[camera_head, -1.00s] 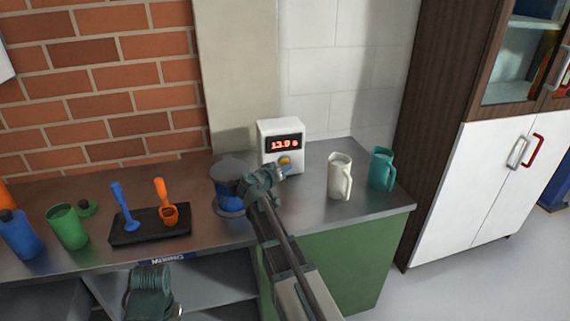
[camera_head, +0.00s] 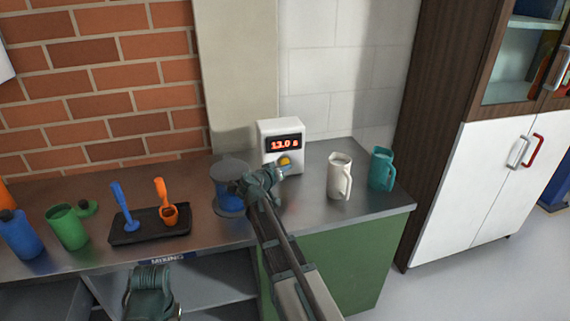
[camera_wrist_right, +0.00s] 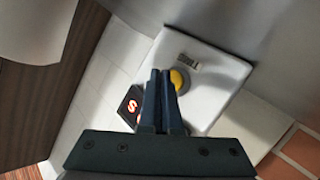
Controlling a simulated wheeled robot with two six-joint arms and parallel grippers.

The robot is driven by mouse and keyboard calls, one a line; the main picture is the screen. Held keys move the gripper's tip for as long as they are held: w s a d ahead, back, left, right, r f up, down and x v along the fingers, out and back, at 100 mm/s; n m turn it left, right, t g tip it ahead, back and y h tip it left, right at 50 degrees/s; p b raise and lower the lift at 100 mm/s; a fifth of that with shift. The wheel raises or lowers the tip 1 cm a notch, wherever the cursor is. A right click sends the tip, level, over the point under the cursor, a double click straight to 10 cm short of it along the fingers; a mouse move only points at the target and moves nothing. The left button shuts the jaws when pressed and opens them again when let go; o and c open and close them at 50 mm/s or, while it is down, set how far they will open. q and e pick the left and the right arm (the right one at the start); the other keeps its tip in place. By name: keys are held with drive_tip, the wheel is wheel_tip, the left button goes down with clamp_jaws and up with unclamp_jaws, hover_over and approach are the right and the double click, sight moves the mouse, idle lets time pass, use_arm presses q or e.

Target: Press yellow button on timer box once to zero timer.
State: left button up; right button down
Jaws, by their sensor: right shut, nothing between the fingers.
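The white timer box (camera_head: 282,148) stands at the back of the counter against the wall. Its red display (camera_head: 285,144) looks like 13.0 s. The yellow button (camera_head: 284,161) is on its front below the display; it also shows in the right wrist view (camera_wrist_right: 179,80), partly hidden by my fingers. My right gripper (camera_head: 281,171) is shut and empty, its tips just in front of the button. In the right wrist view the fingertips (camera_wrist_right: 161,72) overlap the button's left edge; I cannot tell whether they touch it. My left gripper (camera_head: 150,290) is low at the front, its fingers not clear.
A blue container with a grey lid (camera_head: 229,190) stands close left of my right gripper. A white jug (camera_head: 339,176) and a teal jug (camera_head: 382,169) stand to the right. A black tray (camera_head: 150,226) with blue and orange scoops lies left.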

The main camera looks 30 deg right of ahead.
drive_tip(key=shift+w, duration=0.15)
idle(0.5)
drive_tip(key=shift+w+d, duration=0.15)
drive_tip(key=shift+w, duration=0.15)
drive_tip(key=shift+w+d, duration=0.1)
drive_tip(key=shift+w, duration=0.35)
idle(0.9)
drive_tip(key=shift+s+a, duration=0.25)
drive_tip(key=shift+s, duration=0.6)
drive_tip(key=shift+s, duration=0.1)
drive_tip(key=shift+s+a, duration=0.2)
drive_tip(key=shift+s, duration=0.6)
drive_tip(key=shift+s+a, duration=0.2)
drive_tip(key=shift+s, duration=0.6)
drive_tip(key=shift+s+a, duration=0.2)
drive_tip(key=shift+s, duration=0.6)
